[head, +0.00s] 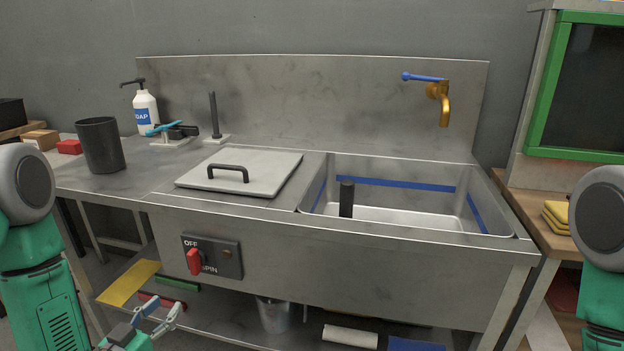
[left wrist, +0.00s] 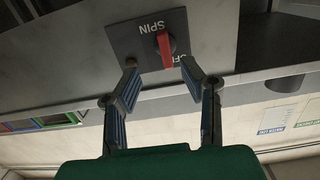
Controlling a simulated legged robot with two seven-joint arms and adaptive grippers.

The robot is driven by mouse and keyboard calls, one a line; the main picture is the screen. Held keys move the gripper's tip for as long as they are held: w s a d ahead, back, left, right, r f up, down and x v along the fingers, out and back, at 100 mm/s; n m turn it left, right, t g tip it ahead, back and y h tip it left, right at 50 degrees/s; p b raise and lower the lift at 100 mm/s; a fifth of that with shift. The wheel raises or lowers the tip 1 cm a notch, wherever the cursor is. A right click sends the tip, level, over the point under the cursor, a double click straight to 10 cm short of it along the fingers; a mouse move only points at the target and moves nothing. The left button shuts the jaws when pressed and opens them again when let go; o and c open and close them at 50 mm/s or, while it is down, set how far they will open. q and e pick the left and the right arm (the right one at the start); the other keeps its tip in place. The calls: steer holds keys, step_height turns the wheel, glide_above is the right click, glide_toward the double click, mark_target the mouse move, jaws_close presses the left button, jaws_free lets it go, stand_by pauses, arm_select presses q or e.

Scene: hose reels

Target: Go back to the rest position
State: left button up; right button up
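My left gripper (head: 160,310) is low at the front left in the head view, in front of the sink unit. In the left wrist view my left gripper (left wrist: 160,75) has its two fingers spread, with nothing between them. A dark switch panel marked OFF and SPIN (head: 228,255) is on the unit's front, with a red knob (head: 195,262). The red knob (left wrist: 165,48) also shows in the left wrist view, beyond the fingertips and apart from them. My right arm shows at the right edge of the head view. My right gripper is out of view.
The steel sink (head: 400,228) has a gold tap with a blue lever (head: 437,92) above it. A lid with a black handle (head: 240,172) lies left of the basin. A black cup (head: 100,146) and soap bottle (head: 146,110) stand left. A lower shelf holds a metal bucket (head: 273,315).

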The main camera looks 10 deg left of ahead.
arm_select(q)
steer(key=s+d+f+g+p, duration=0.2)
steer(key=s+d+f+g, duration=0.5)
steer(key=s+f+g, duration=0.15)
steer(key=s+d+f+g, duration=0.1)
steer(key=s+g, duration=0.3)
steer(key=s, duration=0.5)
steer(key=s+d+f+g+y+p, duration=0.1)
steer(key=s+g, duration=0.3)
steer(key=s, duration=0.5)
steer(key=shift+s+d+f+y, duration=0.2)
steer(key=shift+s+f+y, duration=0.1)
steer(key=shift+f, duration=0.25)
steer(key=shift+w, duration=0.1)
steer(key=shift+c, duration=0.4)
